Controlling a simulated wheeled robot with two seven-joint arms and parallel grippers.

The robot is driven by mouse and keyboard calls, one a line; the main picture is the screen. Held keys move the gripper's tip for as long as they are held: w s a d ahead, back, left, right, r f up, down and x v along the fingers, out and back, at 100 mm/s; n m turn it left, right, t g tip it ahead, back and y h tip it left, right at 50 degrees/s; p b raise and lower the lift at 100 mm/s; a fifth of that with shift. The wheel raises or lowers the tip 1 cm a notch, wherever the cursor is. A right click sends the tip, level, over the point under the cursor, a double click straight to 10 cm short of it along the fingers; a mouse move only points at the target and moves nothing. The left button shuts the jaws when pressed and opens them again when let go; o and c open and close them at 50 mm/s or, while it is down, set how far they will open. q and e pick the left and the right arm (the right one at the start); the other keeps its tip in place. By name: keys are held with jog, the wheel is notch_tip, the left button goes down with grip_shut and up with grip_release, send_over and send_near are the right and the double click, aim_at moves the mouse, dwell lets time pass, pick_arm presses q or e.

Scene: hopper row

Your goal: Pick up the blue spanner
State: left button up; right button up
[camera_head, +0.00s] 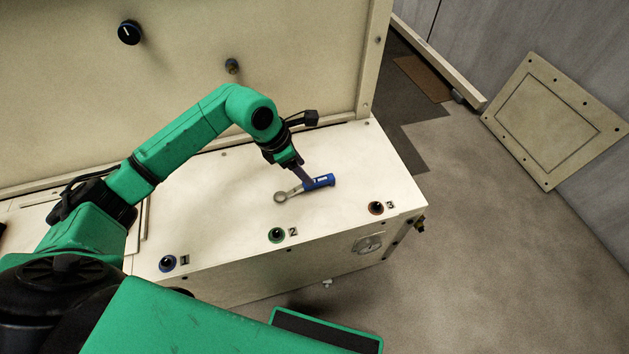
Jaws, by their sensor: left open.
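The blue spanner (318,183) lies on the cream bench top, with its blue handle to the right and a grey ring end to the left. My left gripper (301,174) is open, with its fingers pointing down close above the spanner, near where the handle meets the metal shank. I cannot tell whether the fingers touch it. My right gripper does not show.
Along the bench's front edge are round fittings marked 1 (168,263), 2 (277,235) and 3 (376,208). A tall cream panel with a black knob (130,32) rises behind the bench. Open floor (480,270) lies to the right.

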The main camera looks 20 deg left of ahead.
aim_at(304, 188)
pick_arm(q)
jog(key=x, duration=0.7)
jog(key=shift+f+p, duration=0.3)
grip_shut()
